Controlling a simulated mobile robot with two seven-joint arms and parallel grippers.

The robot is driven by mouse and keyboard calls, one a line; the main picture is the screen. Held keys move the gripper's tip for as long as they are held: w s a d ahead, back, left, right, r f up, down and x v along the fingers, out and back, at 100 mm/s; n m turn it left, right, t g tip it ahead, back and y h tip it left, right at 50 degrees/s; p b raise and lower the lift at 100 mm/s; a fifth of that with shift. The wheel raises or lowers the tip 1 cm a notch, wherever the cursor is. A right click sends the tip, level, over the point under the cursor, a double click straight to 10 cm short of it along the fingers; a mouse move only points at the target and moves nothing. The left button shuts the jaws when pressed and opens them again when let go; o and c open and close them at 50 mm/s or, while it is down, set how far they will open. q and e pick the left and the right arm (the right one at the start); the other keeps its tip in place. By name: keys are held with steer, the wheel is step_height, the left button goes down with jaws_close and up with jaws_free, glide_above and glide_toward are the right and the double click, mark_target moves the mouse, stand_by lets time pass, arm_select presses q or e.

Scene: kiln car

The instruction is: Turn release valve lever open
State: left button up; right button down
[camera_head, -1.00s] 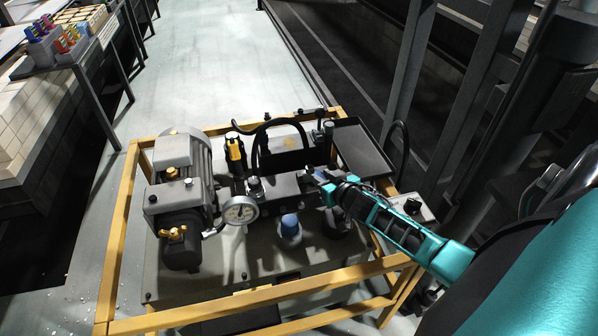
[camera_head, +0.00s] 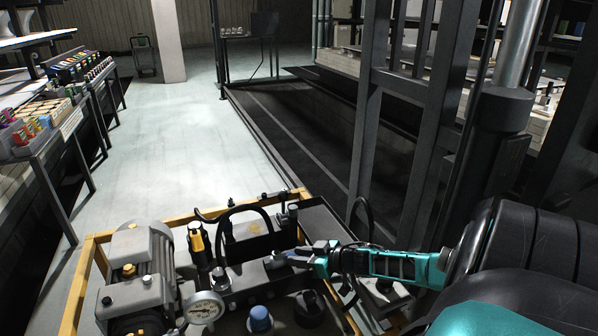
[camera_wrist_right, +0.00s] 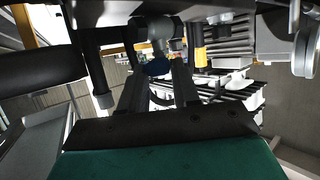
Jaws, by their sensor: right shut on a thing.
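The hydraulic power unit stands at the bottom of the head view in a yellow frame (camera_head: 88,275). It has a grey motor (camera_head: 140,255), a round pressure gauge (camera_head: 205,306) and a dark valve block (camera_head: 243,276). My right gripper (camera_head: 292,258) reaches in from the right and is shut at the release valve lever (camera_head: 275,261) on the block's right end. In the right wrist view the lever's blue end (camera_wrist_right: 158,67) shows between the two dark fingers, below a metal fitting (camera_wrist_right: 158,30). The fingers hide much of the lever, and its exact angle is unclear. My left gripper is not in view.
A black hose loop (camera_head: 243,212) and a yellow-and-black part (camera_head: 197,240) rise beside the block. A blue cap (camera_head: 260,319) sits in front. Dark steel posts (camera_head: 440,130) stand on the right. Pale floor (camera_head: 180,130) is clear behind.

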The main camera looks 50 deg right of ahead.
steer(key=c, duration=1.3)
jaws_free()
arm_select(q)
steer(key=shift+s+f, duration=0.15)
arm_select(e)
steer(key=o, duration=0.4)
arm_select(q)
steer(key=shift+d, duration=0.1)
arm_select(e)
step_height(320, 180, up, 9)
steer(key=p, duration=0.4)
steer(key=shift+f+p, duration=0.1)
steer(key=shift+p, duration=0.2)
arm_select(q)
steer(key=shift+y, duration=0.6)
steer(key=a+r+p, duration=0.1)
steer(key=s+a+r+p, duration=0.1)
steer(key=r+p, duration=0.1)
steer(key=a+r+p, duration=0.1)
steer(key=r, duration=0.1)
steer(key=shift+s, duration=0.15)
arm_select(e)
step_height(320, 180, up, 11)
steer(key=shift+c, duration=0.5)
